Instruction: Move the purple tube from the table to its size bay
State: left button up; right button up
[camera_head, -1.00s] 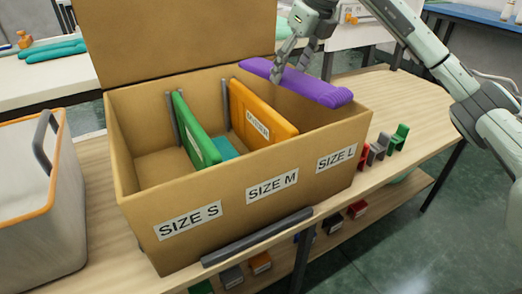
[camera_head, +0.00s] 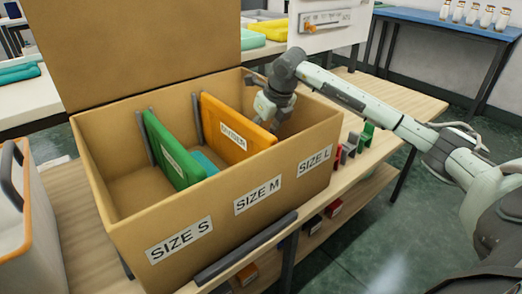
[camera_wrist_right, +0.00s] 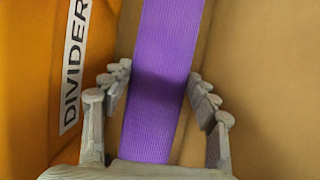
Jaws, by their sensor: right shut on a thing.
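The purple tube (camera_wrist_right: 165,110) runs between the fingers of my right gripper (camera_wrist_right: 160,88) in the right wrist view, with the orange divider (camera_wrist_right: 30,90) on its left and a cardboard wall on its right. In the head view my right gripper (camera_head: 273,108) reaches down into the SIZE L bay of the cardboard box (camera_head: 115,220), right of the orange divider. The tube and my fingertips are hidden there. My right gripper is shut on the tube. My left gripper is not in view.
A green divider (camera_head: 172,150) parts the SIZE S and SIZE M bays, and a teal item (camera_head: 206,162) lies in the middle bay. Small coloured brackets (camera_head: 350,150) stand right of the box. A pale bin (camera_head: 22,215) is at the left. The table behind the brackets is clear.

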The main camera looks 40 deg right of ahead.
notch_tip(320, 180, down, 5)
jog(key=shift+a+r, duration=0.1)
jog(key=shift+r, duration=0.1)
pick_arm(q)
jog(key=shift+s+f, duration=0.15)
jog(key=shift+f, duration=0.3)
pick_arm(e)
jog(key=shift+f, duration=0.25)
jog(key=o, duration=0.9)
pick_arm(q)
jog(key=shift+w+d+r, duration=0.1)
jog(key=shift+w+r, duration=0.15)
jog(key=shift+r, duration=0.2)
pick_arm(e)
jog(key=shift+o, duration=0.2)
